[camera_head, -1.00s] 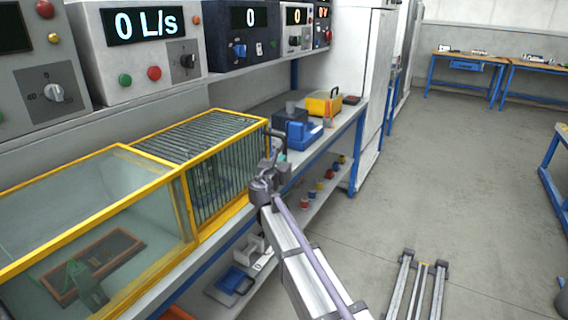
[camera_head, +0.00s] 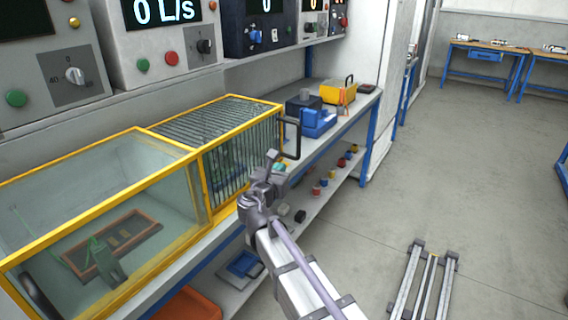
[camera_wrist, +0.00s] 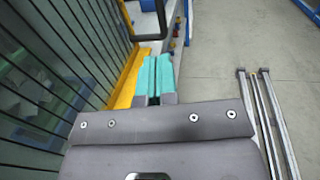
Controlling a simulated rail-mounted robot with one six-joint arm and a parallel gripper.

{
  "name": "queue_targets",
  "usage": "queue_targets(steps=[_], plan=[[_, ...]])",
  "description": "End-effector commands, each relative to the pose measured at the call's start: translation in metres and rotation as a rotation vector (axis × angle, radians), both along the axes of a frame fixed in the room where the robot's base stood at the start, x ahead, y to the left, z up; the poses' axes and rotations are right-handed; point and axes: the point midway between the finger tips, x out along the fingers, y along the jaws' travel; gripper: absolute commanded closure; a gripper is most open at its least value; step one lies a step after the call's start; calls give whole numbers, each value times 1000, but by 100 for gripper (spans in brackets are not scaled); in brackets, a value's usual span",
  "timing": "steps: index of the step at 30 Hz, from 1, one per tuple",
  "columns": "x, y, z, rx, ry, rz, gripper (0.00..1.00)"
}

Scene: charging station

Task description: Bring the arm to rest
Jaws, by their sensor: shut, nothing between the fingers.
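My arm reaches up from the lower middle of the head view, and my gripper (camera_head: 279,167) is at its end, beside the right end of the yellow-framed barred enclosure (camera_head: 222,130). In the wrist view the two teal fingers of my gripper (camera_wrist: 154,78) lie together, with nothing between them. A dark handle (camera_wrist: 149,32) on the enclosure stands just beyond the fingertips. It also shows in the head view (camera_head: 297,140). I cannot tell the exact gap to it, but my gripper does not hold it.
A glass-walled yellow-framed box (camera_head: 110,205) adjoins the enclosure on the bench. A blue device (camera_head: 318,122) and a yellow case (camera_head: 338,92) stand farther along. A lower shelf (camera_head: 310,205) holds small coloured parts. Floor rails (camera_head: 424,285) lie at lower right; the grey floor (camera_head: 440,150) is mostly clear.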

Motion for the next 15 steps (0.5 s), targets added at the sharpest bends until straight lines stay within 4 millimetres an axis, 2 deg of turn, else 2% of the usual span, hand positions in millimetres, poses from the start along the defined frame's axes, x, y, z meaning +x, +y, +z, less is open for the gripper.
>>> queue_targets(steps=[2,4,5,7,8,9,12,15], plan=[[0,0,0,31,-11,-2,100],[-1,-5,-2,137,-36,-31,100],[-3,-9,-6,225,-44,-57,100],[-19,-25,-27,527,-53,-165,100],[-31,-34,-39,685,-54,-235,100],[-48,-52,-59,904,-60,-360,100],[-91,-94,-103,1332,-96,-711,100],[-136,-125,-137,1632,-152,-1078,100]])
